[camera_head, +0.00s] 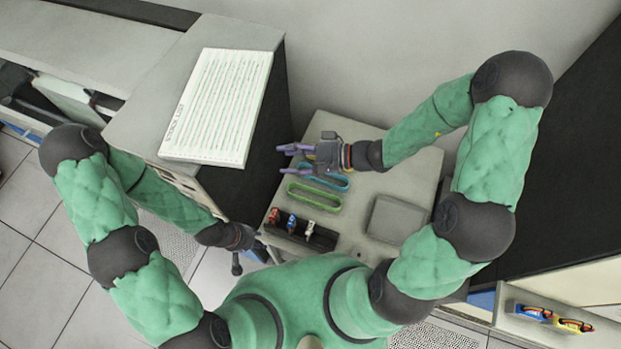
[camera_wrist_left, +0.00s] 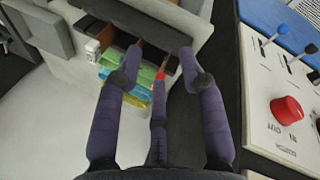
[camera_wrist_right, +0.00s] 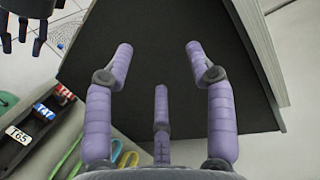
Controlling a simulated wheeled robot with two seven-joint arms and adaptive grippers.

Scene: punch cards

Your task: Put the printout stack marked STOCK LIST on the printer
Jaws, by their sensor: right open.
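The printout stack marked STOCK LIST (camera_head: 218,105) lies flat and face up on a grey-topped cabinet (camera_head: 148,122) with a dark side. The cabinet may be the printer; I cannot tell for sure. No gripper touches the stack. My right gripper (camera_head: 283,159) is open and empty, to the right of the cabinet's dark side, above the small table; its spread fingers also show in the right wrist view (camera_wrist_right: 160,58). My left gripper (camera_head: 246,252) is low in front of the cabinet. In the left wrist view its fingers (camera_wrist_left: 160,62) are apart with nothing held.
The small table (camera_head: 345,128) holds a green band (camera_head: 314,197), a blue band (camera_head: 330,180), a black rack (camera_head: 300,232) of tagged items and a grey box (camera_head: 397,220). A panel with a red button (camera_wrist_left: 286,110) is right in the left wrist view.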

